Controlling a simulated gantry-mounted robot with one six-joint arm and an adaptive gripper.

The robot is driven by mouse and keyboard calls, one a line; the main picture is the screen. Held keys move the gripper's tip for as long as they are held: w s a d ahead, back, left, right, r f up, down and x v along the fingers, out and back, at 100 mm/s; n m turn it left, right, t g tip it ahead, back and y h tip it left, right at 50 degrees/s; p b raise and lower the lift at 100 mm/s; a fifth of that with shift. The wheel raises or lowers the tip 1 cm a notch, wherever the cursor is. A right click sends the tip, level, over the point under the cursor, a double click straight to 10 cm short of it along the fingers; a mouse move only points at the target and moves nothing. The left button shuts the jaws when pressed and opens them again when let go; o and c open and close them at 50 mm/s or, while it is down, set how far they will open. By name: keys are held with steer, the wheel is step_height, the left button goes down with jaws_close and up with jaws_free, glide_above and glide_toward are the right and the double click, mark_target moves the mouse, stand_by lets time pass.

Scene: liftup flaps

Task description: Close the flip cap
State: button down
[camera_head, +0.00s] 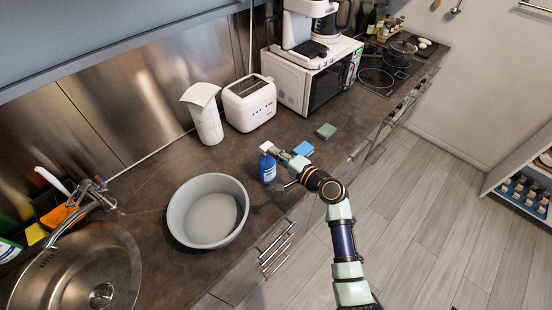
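A blue bottle (267,170) with a pale label stands upright on the dark counter, just right of the grey basin. A small white cap (266,147) shows at its top; whether its lid is up or down is too small to tell. My gripper (281,154) is right beside the bottle's top, reaching in from the right, close to the cap. I cannot tell whether it touches it. The fingers are small and partly hidden, so their opening is unclear. A tall white container (208,123) with a tilted top flap (200,93) stands further back, apart from my gripper.
A round grey basin (208,211) sits left of the bottle. A blue block (303,148) and a green block (326,131) lie behind my gripper. A white toaster (249,103) and microwave (310,80) stand at the back. A sink (76,270) is at left.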

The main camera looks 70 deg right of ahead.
stand_by(0.4)
steer(key=c, duration=1.3)
jaws_free()
steer(key=shift+c, duration=0.2)
